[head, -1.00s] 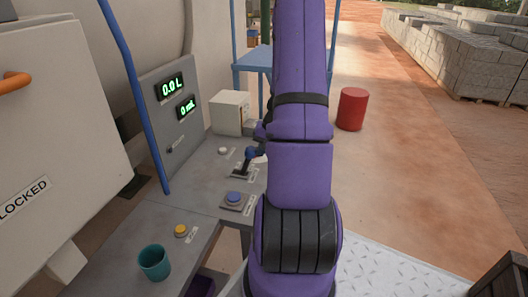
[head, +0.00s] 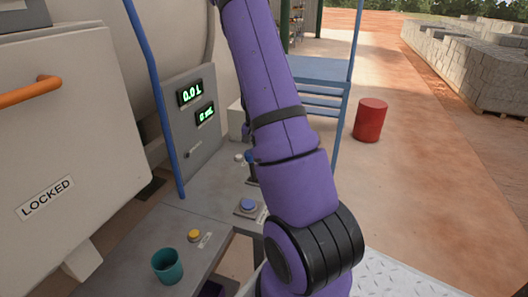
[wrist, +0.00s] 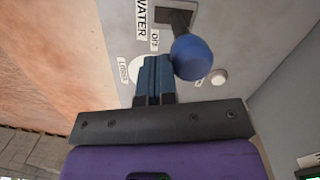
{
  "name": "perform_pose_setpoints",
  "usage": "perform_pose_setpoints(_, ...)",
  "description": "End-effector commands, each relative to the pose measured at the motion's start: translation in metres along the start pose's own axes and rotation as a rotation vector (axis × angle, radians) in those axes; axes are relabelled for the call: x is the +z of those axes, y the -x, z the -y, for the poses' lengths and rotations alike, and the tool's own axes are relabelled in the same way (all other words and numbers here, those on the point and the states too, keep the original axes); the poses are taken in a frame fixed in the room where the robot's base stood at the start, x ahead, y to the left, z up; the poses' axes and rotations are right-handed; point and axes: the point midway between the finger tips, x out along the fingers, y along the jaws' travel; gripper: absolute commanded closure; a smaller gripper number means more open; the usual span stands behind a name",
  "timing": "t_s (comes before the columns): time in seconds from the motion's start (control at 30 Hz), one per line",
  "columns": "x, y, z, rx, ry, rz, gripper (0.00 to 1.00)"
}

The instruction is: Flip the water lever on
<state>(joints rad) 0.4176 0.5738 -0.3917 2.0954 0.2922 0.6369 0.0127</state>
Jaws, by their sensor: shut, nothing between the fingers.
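The water lever has a round blue knob (wrist: 192,57), seen close up in the wrist view beside the labels WATER (wrist: 142,18) and OFF (wrist: 155,41). Its dark slot (wrist: 178,18) lies just beyond the knob. My gripper (wrist: 153,62) is shut and empty, with its blue fingers just left of the knob. I cannot tell whether they touch it. In the head view the lever knob (head: 251,156) shows at the left edge of my purple arm, which hides much of the lever and gripper.
A panel (head: 190,130) shows two green readouts, 0.0 L and 0 mL. A blue button (head: 248,204), a yellow button (head: 194,235) and a teal cup (head: 167,267) are on the counter. A locked door (head: 65,140) stands left. A red drum (head: 370,120) stands right.

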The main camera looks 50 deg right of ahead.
Motion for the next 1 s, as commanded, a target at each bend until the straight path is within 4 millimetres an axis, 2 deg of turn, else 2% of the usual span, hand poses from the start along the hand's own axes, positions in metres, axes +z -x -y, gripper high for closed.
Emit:
perform_pose_setpoints(0.3,-0.007,0.001,0.025,0.143,-0.006,0.039,1.0)
perform_pose_setpoints(0.5,-0.01,0.001,0.036,0.142,-0.01,0.04,1.0)
perform_pose_setpoints(1.0,-0.013,0.0,0.049,0.138,-0.008,0.037,1.0)
